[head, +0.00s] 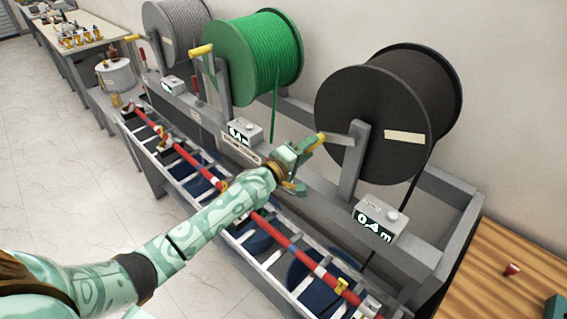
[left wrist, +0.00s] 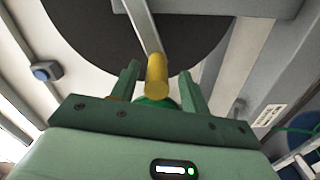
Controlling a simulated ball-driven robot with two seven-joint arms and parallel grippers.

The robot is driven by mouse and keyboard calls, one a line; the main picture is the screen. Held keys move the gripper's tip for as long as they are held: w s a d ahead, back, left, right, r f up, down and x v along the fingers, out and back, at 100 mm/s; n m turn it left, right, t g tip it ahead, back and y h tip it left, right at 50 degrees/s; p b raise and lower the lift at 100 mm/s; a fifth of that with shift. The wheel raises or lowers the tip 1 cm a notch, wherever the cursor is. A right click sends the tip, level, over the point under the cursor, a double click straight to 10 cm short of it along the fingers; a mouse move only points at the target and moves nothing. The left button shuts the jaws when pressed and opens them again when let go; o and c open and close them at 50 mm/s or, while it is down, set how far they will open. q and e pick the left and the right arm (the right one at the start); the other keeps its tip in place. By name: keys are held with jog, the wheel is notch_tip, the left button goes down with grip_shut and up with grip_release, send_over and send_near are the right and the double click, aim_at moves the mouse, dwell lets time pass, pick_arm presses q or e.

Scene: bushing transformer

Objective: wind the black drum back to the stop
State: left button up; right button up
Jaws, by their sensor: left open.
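The black drum (head: 372,115) stands at the right end of the drum row, a pale label on its face. Its grey crank arm (head: 343,140) points left and ends in a yellow handle (head: 319,141). My left gripper (head: 303,152) is at this handle, open. In the left wrist view the yellow handle (left wrist: 157,76) lies between the two green fingers, with gaps beside it. The black drum (left wrist: 95,35) fills the background there. The display box (head: 377,222) below the drum reads 0.4 m. No stop can be made out. A green piece at the lower right edge may be my right gripper.
A green drum (head: 255,62) and a grey drum (head: 178,35) stand to the left, with their own cranks. A long rail with red rods (head: 285,232) runs along the front. A wooden table (head: 500,270) is at the right.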

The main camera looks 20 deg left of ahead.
pick_arm(q)
jog(key=v, duration=1.3)
jog(key=shift+s+a, duration=0.15)
jog(key=shift+s, duration=0.2)
